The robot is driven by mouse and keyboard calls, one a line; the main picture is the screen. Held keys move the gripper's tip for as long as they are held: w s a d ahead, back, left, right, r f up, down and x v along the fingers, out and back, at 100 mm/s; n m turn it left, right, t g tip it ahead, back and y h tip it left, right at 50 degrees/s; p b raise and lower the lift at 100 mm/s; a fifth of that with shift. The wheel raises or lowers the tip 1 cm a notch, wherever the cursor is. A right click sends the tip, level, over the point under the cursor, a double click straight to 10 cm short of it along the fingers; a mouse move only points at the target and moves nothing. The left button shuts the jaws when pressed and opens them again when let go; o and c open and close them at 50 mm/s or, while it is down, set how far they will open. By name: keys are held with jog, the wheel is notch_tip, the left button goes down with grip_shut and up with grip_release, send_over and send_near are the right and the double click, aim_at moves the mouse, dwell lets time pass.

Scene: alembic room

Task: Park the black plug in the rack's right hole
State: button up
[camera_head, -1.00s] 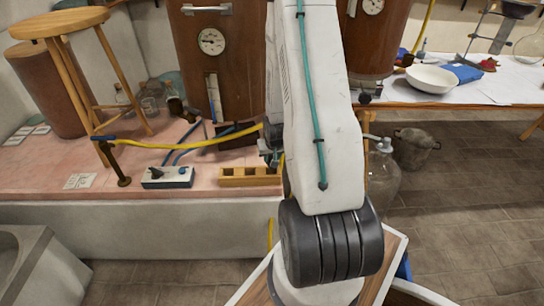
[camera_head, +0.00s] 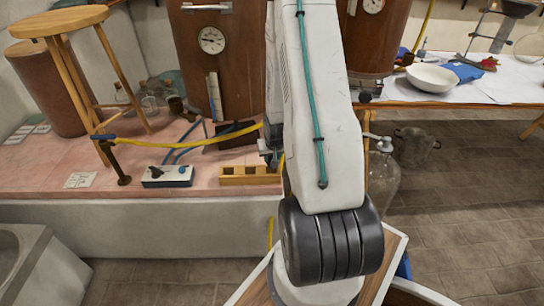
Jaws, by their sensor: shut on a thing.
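The rack (camera_head: 250,181) is a low yellow wooden block with square holes, on the pink bench top left of my arm. My gripper (camera_head: 270,156) shows only in part, at the left edge of my arm, just above and behind the rack's right end. It is shut on a small dark thing, taken as the black plug (camera_head: 273,162), mostly hidden by the jaws and arm. I cannot tell whether the plug touches the rack. The rack's right hole is partly hidden near the gripper.
A brown boiler (camera_head: 213,75) stands behind. A wooden stool (camera_head: 62,25) is at the left.

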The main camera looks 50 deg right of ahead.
jog(key=shift+f, duration=2.3)
dwell(3.7)
jog(key=shift+r, duration=0.1)
dwell(0.5)
jog(key=o, duration=1.1)
